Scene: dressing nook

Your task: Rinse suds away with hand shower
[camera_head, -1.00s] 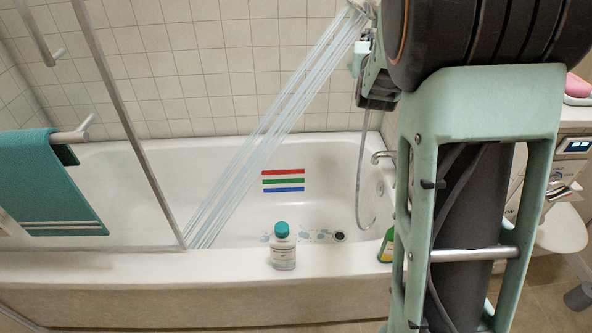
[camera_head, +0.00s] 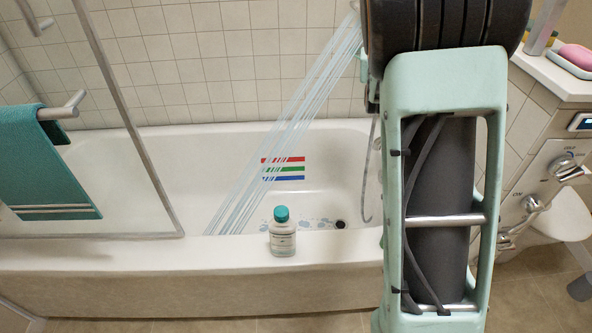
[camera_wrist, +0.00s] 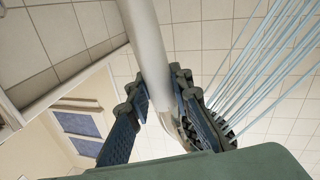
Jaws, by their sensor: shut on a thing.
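My gripper (camera_wrist: 157,92) is shut on the grey handle of the hand shower (camera_wrist: 147,40) in the wrist view. The shower's spraying face shows partly beside the right finger. Thin pale-blue water jets (camera_wrist: 268,62) fan out to the upper right there. In the head view my arm hides the gripper. The jets (camera_head: 290,130) slant down leftward from the top into the white bathtub (camera_head: 140,165). They pass in front of the stripes and go out of sight behind the tub's front rim. Bluish suds (camera_head: 318,223) lie on the tub floor near the drain (camera_head: 340,224), right of the jets.
A clear bottle with a teal cap (camera_head: 282,240) stands on the front rim. Red, green and blue stripes (camera_head: 284,169) mark the tub's far wall. A glass screen (camera_head: 120,100) and teal towel (camera_head: 62,170) are at left. A pink soap (camera_head: 575,56) sits on a counter at right.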

